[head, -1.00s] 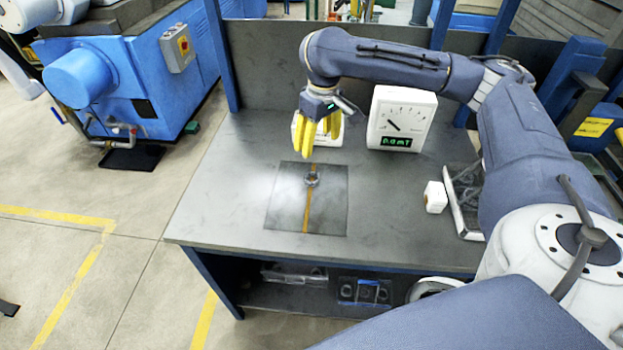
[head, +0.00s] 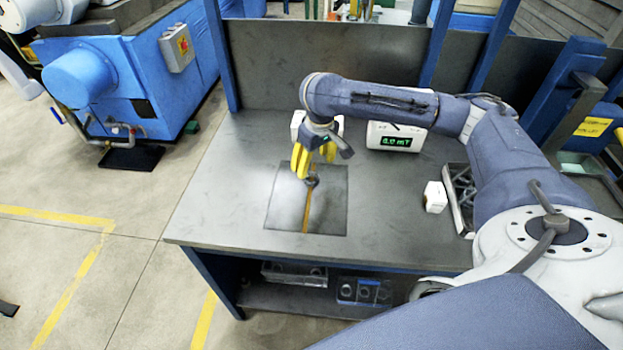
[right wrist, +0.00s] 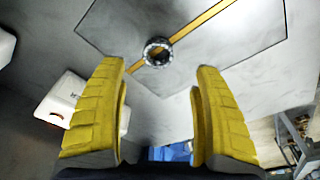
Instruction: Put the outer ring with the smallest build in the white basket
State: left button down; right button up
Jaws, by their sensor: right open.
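A small dark ring (head: 313,181) lies on the square mat (head: 285,212) on the table, close to the orange stripe. It also shows in the right wrist view (right wrist: 157,52) as a round ring with an open middle, on the stripe. My right gripper (head: 311,172) has yellow fingers and is just above and behind the ring. In the right wrist view my right gripper (right wrist: 160,100) is open, with nothing between its fingers. The ring lies ahead of the fingertips there. I see no white basket that I can name for sure. My left gripper is not in view.
A white gauge box with a green display (head: 396,137) stands behind the mat to the right. A white block (head: 435,197) and a metal tray (head: 459,195) are at the right. Another white box (head: 299,120) stands behind my gripper. The table's left side is clear.

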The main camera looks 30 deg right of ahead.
aim_at(311, 180)
jog(key=shift+w+f, duration=0.2)
jog(key=shift+f, duration=1)
jog(key=shift+w+f, duration=0.2)
jog(key=shift+f, duration=0.95)
jog(key=shift+w+f, duration=0.2)
jog(key=shift+f, duration=1)
jog(key=shift+d, duration=0.1)
grip_shut()
jog(key=shift+r, duration=0.15)
